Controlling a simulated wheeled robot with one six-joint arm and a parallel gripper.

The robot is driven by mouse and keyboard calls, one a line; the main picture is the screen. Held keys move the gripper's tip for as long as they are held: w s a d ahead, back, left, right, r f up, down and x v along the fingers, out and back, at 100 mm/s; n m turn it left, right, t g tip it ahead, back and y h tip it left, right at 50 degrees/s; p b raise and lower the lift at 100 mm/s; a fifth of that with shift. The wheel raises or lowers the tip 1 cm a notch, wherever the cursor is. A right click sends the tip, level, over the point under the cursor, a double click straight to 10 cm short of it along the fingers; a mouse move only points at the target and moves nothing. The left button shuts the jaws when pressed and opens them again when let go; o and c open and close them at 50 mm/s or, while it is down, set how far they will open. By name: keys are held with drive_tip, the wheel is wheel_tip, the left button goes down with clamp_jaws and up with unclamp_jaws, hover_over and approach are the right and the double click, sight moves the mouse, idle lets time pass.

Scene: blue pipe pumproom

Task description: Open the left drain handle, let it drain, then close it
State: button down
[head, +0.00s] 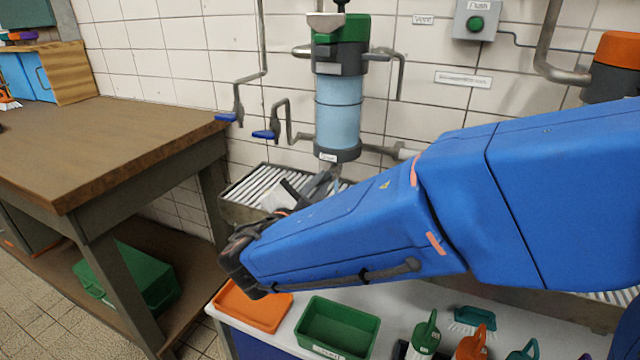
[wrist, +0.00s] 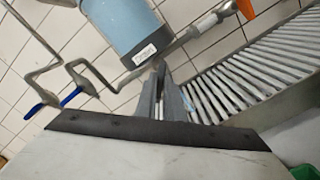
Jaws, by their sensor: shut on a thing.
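The left vessel (head: 338,110) is a light blue upright cylinder with a green top and a dark base on the tiled wall. A small white label (wrist: 145,53) is on its base, and the vessel also fills the top of the wrist view (wrist: 118,22). My gripper (wrist: 160,72) reaches up to just under this base, with its grey fingers close together. It is shut on the drain handle there, which the fingers mostly hide. In the head view my gripper (head: 326,178) shows beyond my blue arm. I cannot make out any flow of liquid.
Two blue-tipped pipe levers (head: 226,117) (head: 265,134) stick out left of the vessel. A slatted grate trough (head: 240,210) lies below. A wooden bench (head: 100,150) is at left. Orange (head: 255,305) and green (head: 338,325) trays stand in front. An orange-topped vessel (head: 615,60) is at right.

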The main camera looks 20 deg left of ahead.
drive_tip(key=n, duration=0.4)
drive_tip(key=shift+n, duration=0.3)
drive_tip(key=n, duration=0.4)
drive_tip(key=shift+n, duration=0.4)
drive_tip(key=c, duration=1.9)
unclamp_jaws()
drive_tip(key=shift+o, duration=0.2)
drive_tip(key=s+a, duration=0.1)
drive_tip(key=s, duration=1.6)
drive_tip(key=shift+s+a, duration=0.15)
drive_tip(key=shift+s, duration=0.05)
